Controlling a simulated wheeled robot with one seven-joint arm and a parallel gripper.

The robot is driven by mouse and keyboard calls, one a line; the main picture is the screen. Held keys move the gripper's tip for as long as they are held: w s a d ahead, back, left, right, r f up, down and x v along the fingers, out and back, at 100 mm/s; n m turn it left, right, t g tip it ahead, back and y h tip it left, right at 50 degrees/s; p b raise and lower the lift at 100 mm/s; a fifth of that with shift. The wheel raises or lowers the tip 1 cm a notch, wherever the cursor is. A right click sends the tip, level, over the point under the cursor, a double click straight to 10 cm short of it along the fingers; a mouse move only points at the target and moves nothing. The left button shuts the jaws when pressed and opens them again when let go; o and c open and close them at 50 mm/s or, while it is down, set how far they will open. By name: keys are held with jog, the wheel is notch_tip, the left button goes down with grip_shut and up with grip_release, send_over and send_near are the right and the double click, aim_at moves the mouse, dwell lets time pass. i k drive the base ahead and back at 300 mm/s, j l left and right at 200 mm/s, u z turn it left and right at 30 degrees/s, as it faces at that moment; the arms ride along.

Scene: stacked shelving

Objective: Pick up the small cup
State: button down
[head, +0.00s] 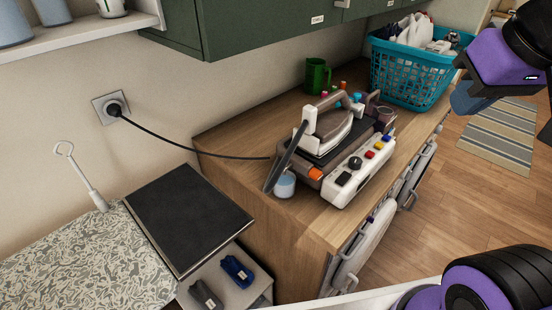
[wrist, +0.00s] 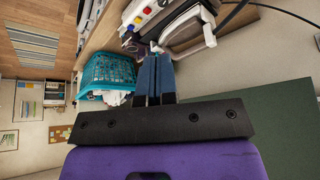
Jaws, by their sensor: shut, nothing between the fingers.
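A small pale blue and white cup (head: 285,186) stands on the wooden counter in the head view. It is close by the left end of an ironing device and partly covered by a dark plate edge. A green mug (head: 317,76) stands farther back on the same counter. I cannot make out the small cup in the wrist view.
The iron station (head: 350,165) fills much of the counter (head: 225,142). A teal laundry basket (head: 408,80) stands at its back right, also in the wrist view (wrist: 108,72). A green cabinet (head: 250,28) hangs above. A black cord crosses to the wall socket.

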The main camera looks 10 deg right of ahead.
aim_at(285, 189)
jog(key=j+u, duration=0.2)
jog(key=u, duration=0.15)
jog(key=k+j+u, duration=0.1)
jog(key=u, duration=0.3)
jog(key=j+u, duration=0.35)
